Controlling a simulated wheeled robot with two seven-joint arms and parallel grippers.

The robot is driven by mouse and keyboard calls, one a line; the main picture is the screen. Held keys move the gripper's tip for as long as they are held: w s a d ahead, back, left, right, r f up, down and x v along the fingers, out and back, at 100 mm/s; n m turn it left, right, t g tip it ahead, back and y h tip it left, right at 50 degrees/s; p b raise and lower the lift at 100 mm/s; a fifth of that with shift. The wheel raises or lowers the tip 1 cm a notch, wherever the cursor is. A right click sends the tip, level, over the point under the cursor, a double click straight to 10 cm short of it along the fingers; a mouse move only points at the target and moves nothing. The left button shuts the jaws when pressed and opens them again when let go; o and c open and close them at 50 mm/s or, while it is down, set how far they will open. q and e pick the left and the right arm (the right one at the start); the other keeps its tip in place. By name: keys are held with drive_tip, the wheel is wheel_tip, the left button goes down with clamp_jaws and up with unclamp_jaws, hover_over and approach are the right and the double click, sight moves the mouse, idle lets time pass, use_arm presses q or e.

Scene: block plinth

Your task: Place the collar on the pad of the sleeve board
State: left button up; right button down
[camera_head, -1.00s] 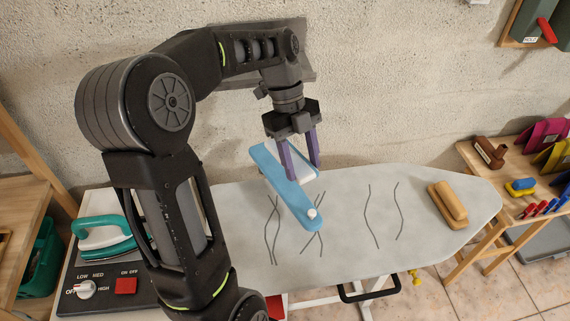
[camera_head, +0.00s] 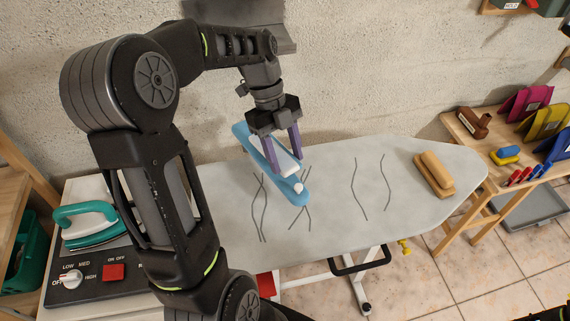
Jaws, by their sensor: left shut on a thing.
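The sleeve board (camera_head: 251,146) is a narrow blue board with rounded ends and a white knob near its front end. It sits over the pale ironing board, left of its middle. My left gripper (camera_head: 284,164) points down over the sleeve board. Its purple fingers are shut on the collar (camera_head: 289,160), a small white piece partly hidden by the fingers. The collar is over the right side of the blue pad. I cannot tell whether it touches the pad. My right gripper is not in view.
The ironing board (camera_head: 335,210) carries dark wavy lines and a wooden block (camera_head: 434,174) at right. A teal iron (camera_head: 90,225) stands at left by a control panel (camera_head: 105,291). A wooden side table (camera_head: 468,140) at right holds small items.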

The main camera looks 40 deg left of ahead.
sight(283, 157)
use_arm(q)
drive_tip(key=shift+f+p, duration=0.35)
drive_tip(key=shift+f, duration=1.5)
drive_tip(key=shift+f, duration=0.1)
drive_tip(key=o, duration=1.5)
drive_tip(key=shift+v, duration=3.85)
